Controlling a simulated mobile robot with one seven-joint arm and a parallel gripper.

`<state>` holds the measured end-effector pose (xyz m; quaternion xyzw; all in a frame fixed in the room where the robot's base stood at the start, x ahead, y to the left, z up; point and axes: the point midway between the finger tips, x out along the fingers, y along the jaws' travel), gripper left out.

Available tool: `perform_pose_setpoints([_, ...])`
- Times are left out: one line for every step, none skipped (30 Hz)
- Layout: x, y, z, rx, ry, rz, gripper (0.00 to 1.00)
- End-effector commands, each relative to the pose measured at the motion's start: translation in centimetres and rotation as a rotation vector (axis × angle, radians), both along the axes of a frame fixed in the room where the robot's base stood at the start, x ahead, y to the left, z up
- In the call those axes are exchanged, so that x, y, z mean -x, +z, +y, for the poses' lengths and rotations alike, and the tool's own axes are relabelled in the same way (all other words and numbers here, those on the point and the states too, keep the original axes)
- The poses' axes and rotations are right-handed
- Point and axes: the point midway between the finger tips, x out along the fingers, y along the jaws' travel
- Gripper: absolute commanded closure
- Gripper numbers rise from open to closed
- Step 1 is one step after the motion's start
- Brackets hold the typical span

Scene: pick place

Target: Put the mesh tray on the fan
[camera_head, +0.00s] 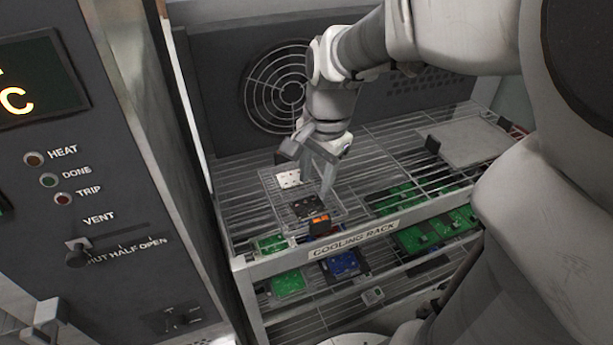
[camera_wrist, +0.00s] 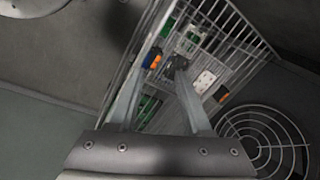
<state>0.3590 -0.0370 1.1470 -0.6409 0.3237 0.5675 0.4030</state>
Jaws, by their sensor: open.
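The mesh tray (camera_head: 282,203) is a shallow wire tray on the left part of the cooling rack's top shelf. A white board (camera_head: 287,179), a dark board (camera_head: 306,208) and an orange piece (camera_head: 320,224) show on it. In the wrist view, the wire mesh (camera_wrist: 232,48) lies beyond my fingers. My gripper (camera_head: 314,178) is open, with its fingers pointing down over the tray; whether they touch it is unclear. The fan (camera_head: 280,88) is a round grille on the dark back panel, behind the tray. It also shows at lower right in the wrist view (camera_wrist: 266,146).
The cooling rack (camera_head: 352,240) has green and blue boards (camera_head: 345,264) on its lower level. A flat grey plate (camera_head: 468,142) lies at the top shelf's right. A control panel (camera_head: 85,150) stands close on the left. Bare shelf wires show between the tray and the plate.

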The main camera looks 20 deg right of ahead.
Motion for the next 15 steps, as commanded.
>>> perform_pose_setpoints([1.1,1.2,0.5,0.01,0.09,-0.043,0.52])
perform_pose_setpoints([1.7,1.8,0.8,0.019,0.149,-0.065,0.52])
perform_pose_setpoints([2.5,2.6,1.2,0.035,0.23,-0.094,0.52])
perform_pose_setpoints([3.1,3.1,1.4,0.05,0.287,-0.115,0.52])
perform_pose_setpoints([3.7,3.6,1.7,0.065,0.347,-0.137,0.52])
perform_pose_setpoints([4.6,4.1,1.9,0.089,0.422,-0.163,0.52])
perform_pose_setpoints([5.2,4.6,2.2,0.11,0.48,-0.185,0.52])
perform_pose_setpoints([5.8,4.9,2.4,0.13,0.536,-0.203,0.52])
perform_pose_setpoints([6.7,5.3,2.7,0.159,0.608,-0.229,0.52])
perform_pose_setpoints([7.3,5.6,2.8,0.182,0.661,-0.245,0.52])
perform_pose_setpoints([7.8,5.8,3.0,0.206,0.709,-0.26,0.52])
perform_pose_setpoints([8.5,6.0,3.1,0.236,0.771,-0.277,0.52])
perform_pose_setpoints([9.0,6.2,3.2,0.257,0.813,-0.289,0.52])
perform_pose_setpoints([9.4,6.3,3.4,0.279,0.851,-0.298,0.52])
perform_pose_setpoints([9.9,6.4,3.5,0.305,0.897,-0.309,0.52])
